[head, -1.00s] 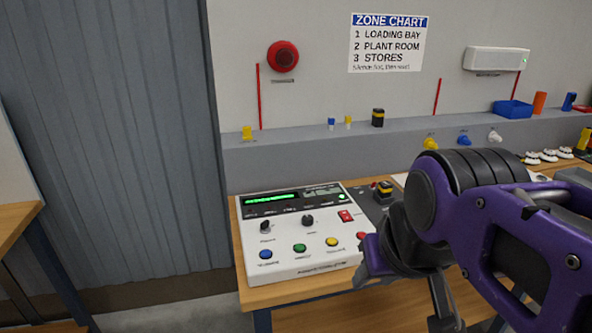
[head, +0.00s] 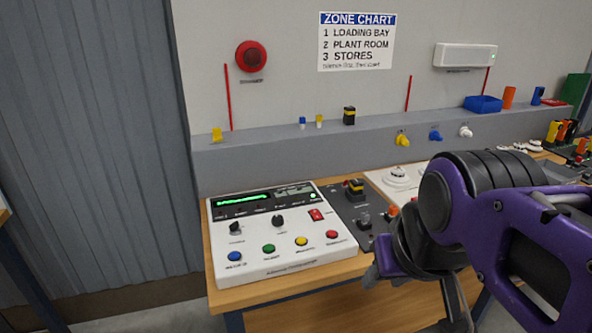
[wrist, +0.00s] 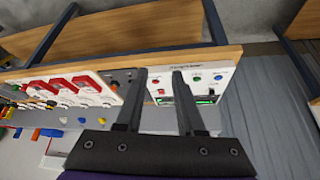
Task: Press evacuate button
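A white control panel (head: 285,257) with a lit green display sits on the wooden bench. Its front row has a blue button (head: 235,256), a green button (head: 268,249), a yellow button (head: 301,241) and a red button (head: 331,234). Their labels are too small to read surely. My gripper (head: 418,300) is right of the panel and in front of the bench, touching nothing I can see. In the wrist view my gripper (wrist: 160,72) is open and empty, with the red button (wrist: 155,80) showing between its fingers. The yellow button seems hidden there behind a finger.
A dark switch unit (head: 352,208) adjoins the panel's right side. Round white detectors (head: 397,178) lie farther right, partly behind my arm. A grey ledge (head: 270,150) runs behind the bench. A grey corrugated wall (head: 90,150) stands at left.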

